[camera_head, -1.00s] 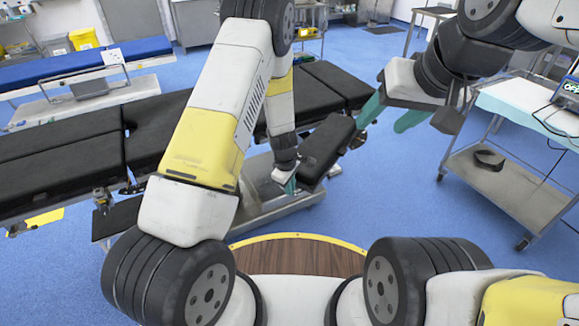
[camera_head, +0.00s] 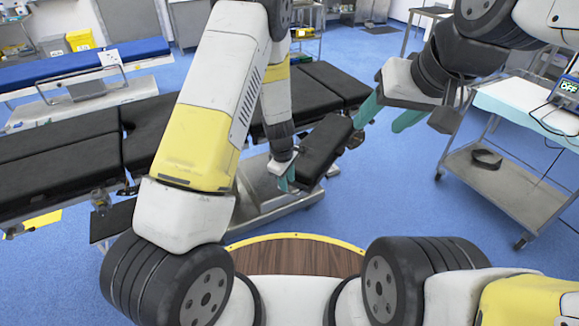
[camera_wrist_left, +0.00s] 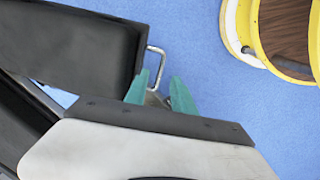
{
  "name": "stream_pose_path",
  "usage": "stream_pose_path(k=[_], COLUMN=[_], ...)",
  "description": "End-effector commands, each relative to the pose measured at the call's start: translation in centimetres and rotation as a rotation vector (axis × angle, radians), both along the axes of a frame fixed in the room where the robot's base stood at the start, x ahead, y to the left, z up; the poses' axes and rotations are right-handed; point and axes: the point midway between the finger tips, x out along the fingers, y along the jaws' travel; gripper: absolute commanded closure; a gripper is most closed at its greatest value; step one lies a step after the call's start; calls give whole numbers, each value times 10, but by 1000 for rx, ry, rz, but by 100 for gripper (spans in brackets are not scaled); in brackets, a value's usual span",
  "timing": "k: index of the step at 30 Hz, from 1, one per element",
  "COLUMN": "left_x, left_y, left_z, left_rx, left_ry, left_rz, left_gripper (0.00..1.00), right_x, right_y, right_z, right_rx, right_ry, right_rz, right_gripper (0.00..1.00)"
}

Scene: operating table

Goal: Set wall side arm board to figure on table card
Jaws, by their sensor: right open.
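The black padded arm board (camera_head: 325,146) juts from the near side of the black operating table (camera_head: 60,150), right of the middle in the head view. In the left wrist view it appears to be the dark pad (camera_wrist_left: 85,45) with a metal loop handle (camera_wrist_left: 157,66). My left gripper (camera_head: 287,181) is at the board's near left end. The left wrist view shows its teal fingers (camera_wrist_left: 160,88) apart, with the handle at and between their tips. My right gripper (camera_head: 388,113) is open beyond the board's far right end. A small white card (camera_head: 110,58) rests at the blue table; its figure is unreadable.
A steel cart (camera_head: 510,185) with a monitor (camera_head: 567,92) stands at the right. The blue-topped table (camera_head: 60,66) is at the back left. Blue floor (camera_head: 390,200) is clear between the arm board and cart.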

Motion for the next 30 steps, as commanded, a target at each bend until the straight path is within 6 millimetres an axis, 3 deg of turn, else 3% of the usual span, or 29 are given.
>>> stream_pose_path(k=[3,7,23,26,30], left_x=[-3,-5,-6,-6,-10], left_y=[1,2,3,2,3], left_z=[20,31,37,53,108], left_rx=[-1,0,-3,-21,-73], left_ry=[-2,0,1,-10,-51], left_rz=[-1,1,-1,-24,-117], left_gripper=[69,69,69,69,69], right_x=[0,0,0,0,0], right_y=[0,0,0,0,0], right_z=[0,0,0,0,0], right_rx=[0,0,0,0,0], right_ry=[0,0,0,0,0], right_rz=[0,0,0,0,0], right_gripper=[44,44,44,44,44])
